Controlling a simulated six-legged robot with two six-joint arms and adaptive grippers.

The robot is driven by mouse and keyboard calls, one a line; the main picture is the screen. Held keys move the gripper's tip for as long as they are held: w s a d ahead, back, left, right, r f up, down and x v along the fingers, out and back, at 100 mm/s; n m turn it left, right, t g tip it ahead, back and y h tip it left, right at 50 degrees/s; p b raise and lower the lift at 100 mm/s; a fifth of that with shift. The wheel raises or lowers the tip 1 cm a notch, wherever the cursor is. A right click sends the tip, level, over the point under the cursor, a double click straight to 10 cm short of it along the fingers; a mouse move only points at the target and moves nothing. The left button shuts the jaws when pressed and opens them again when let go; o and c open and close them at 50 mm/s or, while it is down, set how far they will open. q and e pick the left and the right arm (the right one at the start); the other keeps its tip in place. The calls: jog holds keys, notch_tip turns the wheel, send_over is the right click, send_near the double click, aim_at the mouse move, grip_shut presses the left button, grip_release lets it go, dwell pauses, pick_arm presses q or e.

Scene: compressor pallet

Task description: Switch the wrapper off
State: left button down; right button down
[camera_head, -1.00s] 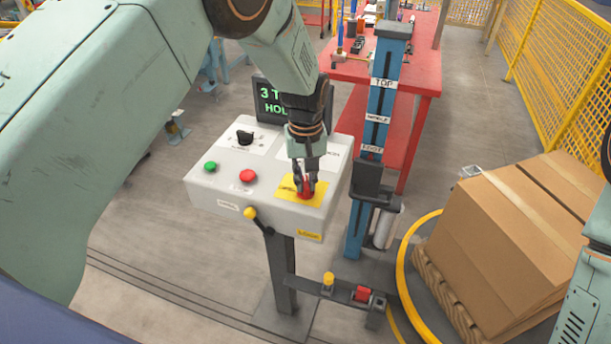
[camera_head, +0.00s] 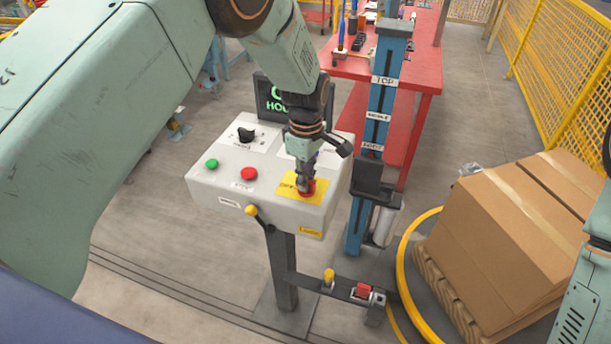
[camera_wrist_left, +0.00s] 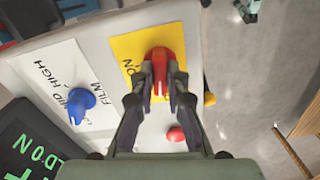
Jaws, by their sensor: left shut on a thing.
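The wrapper's white control box (camera_head: 228,196) stands on a dark post. My left gripper (camera_head: 306,188) points down over the yellow plate (camera_head: 285,184) at the box's right side. It is shut on the red rotary switch (camera_wrist_left: 161,57) on that plate. In the left wrist view the switch's handle lies between the two fingertips, over the yellow plate (camera_wrist_left: 128,47). In the head view the fingers partly hide the switch. The dark screen (camera_head: 272,102) behind the box has green text, partly hidden by my arm. My right gripper is out of view.
The box also has a green button (camera_head: 212,164), a red button (camera_head: 249,174), a black knob (camera_head: 245,135) and a yellow-tipped lever (camera_head: 252,211). A blue mast (camera_head: 380,100) stands close to the right. Boxes (camera_head: 505,235) sit on a pallet beyond it.

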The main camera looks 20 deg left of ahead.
pick_arm(q)
jog(key=shift+n, duration=1.1)
jog(key=shift+r, duration=0.1)
jog(key=c, duration=1.3)
grip_release()
jog(key=shift+d, duration=0.2)
jog(key=shift+c, duration=0.2)
jog(key=shift+a, duration=0.15)
jog(key=shift+r, duration=0.1)
notch_tip(320, 180, up, 12)
